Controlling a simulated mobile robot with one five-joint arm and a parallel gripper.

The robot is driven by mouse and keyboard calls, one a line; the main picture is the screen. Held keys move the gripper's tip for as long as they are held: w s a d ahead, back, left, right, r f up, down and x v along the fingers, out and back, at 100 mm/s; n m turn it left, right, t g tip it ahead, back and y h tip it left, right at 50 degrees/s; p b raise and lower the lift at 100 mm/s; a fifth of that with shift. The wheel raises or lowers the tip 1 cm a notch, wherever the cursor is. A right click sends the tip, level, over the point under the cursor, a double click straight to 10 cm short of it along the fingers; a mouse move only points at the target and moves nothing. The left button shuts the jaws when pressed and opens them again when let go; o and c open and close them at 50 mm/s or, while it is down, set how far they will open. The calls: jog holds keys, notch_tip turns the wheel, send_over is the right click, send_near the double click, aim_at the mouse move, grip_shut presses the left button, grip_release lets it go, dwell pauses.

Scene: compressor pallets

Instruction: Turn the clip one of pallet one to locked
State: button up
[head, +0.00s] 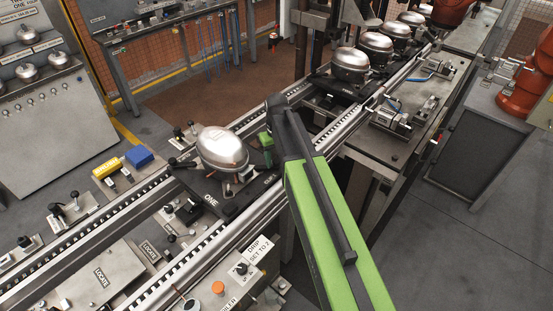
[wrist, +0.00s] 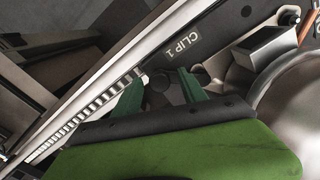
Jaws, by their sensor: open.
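Pallet one (head: 210,200) is a dark plate labelled ONE on the rail conveyor, with a shiny compressor dome (head: 222,148) on it. In the wrist view a CLIP 1 label (wrist: 184,48) shows on the pallet's dark edge. My gripper (wrist: 163,88) is open, its two dark green fingers on either side of a dark rounded part beside that label, probably clip one (wrist: 165,82). I cannot tell whether the fingers touch it or which way the clip is turned. In the head view a green finger of my gripper (head: 266,142) shows right of the dome; my arm hides much there.
More compressor domes (head: 350,65) stand on pallets farther up the conveyor. A yellow block (head: 107,168) and a blue block (head: 139,157) lie left of pallet one. A control box with an orange button (head: 218,288) is at the front. Orange machinery (head: 525,92) stands at the right.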

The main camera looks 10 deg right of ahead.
notch_tip(320, 180, up, 17)
jog(key=p, duration=1.7)
jog(key=shift+r, duration=0.15)
jog(key=s+f+m+b, duration=0.1)
jog(key=s+f+b, duration=0.3)
jog(key=s, duration=0.3)
jog(key=s+d+f+m+b, duration=0.1)
jog(key=s+f+b, duration=0.4)
jog(key=s, duration=0.2)
jog(key=shift+s+f+m, duration=0.15)
jog(key=shift+f+m, duration=0.05)
jog(key=shift+m, duration=0.1)
